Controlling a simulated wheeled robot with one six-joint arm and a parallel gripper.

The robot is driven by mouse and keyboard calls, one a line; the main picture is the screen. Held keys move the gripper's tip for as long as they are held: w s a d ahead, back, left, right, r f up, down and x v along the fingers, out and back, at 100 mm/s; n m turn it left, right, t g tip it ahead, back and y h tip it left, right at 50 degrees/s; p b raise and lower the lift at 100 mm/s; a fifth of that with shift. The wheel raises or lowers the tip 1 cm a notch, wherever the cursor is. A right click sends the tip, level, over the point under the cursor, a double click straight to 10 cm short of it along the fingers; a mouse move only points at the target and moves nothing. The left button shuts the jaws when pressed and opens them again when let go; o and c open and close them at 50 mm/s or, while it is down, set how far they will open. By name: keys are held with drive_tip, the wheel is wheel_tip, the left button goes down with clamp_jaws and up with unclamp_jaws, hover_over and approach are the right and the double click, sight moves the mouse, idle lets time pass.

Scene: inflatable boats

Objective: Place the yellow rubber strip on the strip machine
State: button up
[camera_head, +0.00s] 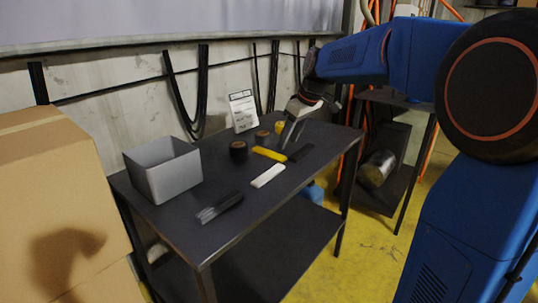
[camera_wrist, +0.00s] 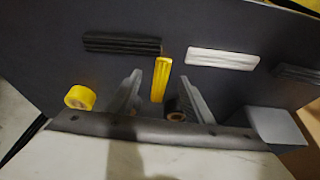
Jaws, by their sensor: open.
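The yellow rubber strip (camera_head: 268,154) lies flat on the dark table, near its far right part. In the wrist view, the yellow strip (camera_wrist: 161,80) points away from me between the two fingers. My gripper (camera_head: 285,143) is over the table at the strip's right end. In the wrist view, my gripper (camera_wrist: 161,76) is open, with a gap between each finger and the strip. I cannot make out a strip machine in either view.
A white strip (camera_head: 268,175), a black strip (camera_head: 300,153) and dark strips (camera_head: 219,207) lie nearby. A black roll (camera_head: 238,149), a brown roll (camera_head: 261,136) and a yellow roll (camera_wrist: 80,97) stand close.

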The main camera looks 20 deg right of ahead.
sight(279, 155)
drive_tip(key=shift+a+x, duration=0.15)
drive_tip(key=shift+x, duration=1.35)
drive_tip(key=shift+a+x, duration=0.2)
drive_tip(key=shift+x, duration=1.3)
drive_tip(key=shift+w+r, duration=0.1)
drive_tip(key=shift+r, duration=0.1)
drive_tip(key=shift+c, duration=0.6)
clamp_jaws()
